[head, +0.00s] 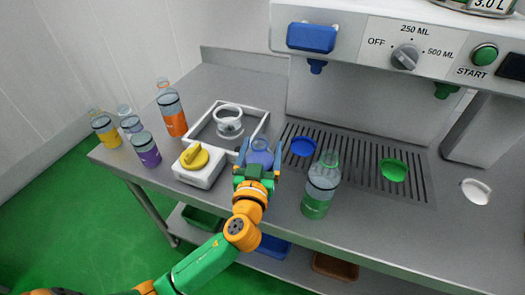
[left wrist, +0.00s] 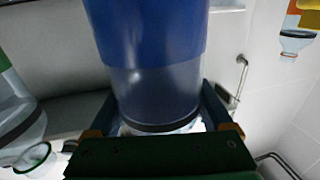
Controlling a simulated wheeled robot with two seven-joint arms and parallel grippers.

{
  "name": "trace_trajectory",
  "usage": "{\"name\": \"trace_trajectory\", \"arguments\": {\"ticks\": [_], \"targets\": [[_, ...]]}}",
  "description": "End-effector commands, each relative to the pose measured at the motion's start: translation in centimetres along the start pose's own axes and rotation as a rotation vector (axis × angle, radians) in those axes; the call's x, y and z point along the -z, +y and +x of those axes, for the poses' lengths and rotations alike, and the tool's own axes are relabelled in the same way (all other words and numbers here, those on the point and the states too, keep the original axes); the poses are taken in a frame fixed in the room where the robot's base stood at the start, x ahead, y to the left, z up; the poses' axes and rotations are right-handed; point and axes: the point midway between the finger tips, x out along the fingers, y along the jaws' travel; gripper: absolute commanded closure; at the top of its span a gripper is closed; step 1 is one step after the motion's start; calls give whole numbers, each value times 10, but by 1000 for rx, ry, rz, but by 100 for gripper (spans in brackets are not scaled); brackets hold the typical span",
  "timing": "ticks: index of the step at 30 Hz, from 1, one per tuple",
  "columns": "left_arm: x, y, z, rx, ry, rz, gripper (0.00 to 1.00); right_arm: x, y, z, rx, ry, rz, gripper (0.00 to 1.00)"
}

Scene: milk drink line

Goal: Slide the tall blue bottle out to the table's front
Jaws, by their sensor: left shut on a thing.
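The tall blue bottle (head: 260,154) stands at the table's front part, just right of the white square frame; its lower part is hidden by my gripper in the head view. My left gripper (head: 259,160) comes in from the front, with one finger on each side of the bottle, and is shut on it. In the left wrist view the bottle (left wrist: 150,45) fills the middle between the fingers, with a blue band and a clear part. My right gripper is not in view.
A green bottle (head: 320,185) stands close on the right. A white box with yellow knob (head: 198,166) and an orange bottle (head: 171,108) are on the left, with several small bottles. Behind are a drain grate (head: 345,160), a blue disc (head: 303,147) and the dispenser (head: 380,45).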

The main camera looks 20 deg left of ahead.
Motion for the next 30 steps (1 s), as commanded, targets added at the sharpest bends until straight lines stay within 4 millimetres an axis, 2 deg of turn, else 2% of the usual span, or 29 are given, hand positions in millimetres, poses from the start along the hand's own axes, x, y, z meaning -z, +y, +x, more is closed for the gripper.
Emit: {"name": "trace_trajectory", "arguments": {"ticks": [11,12,13,22,30], "targets": [[1,0,1,-1,2,-1,100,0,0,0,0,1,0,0],[1,0,1,-1,2,-1,5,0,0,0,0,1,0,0],[1,0,1,-1,2,-1,0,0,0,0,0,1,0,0],[-1,0,-5,-2,0,-2,0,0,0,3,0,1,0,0],[-3,0,-52,-1,0,-4,0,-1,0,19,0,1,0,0]]}}
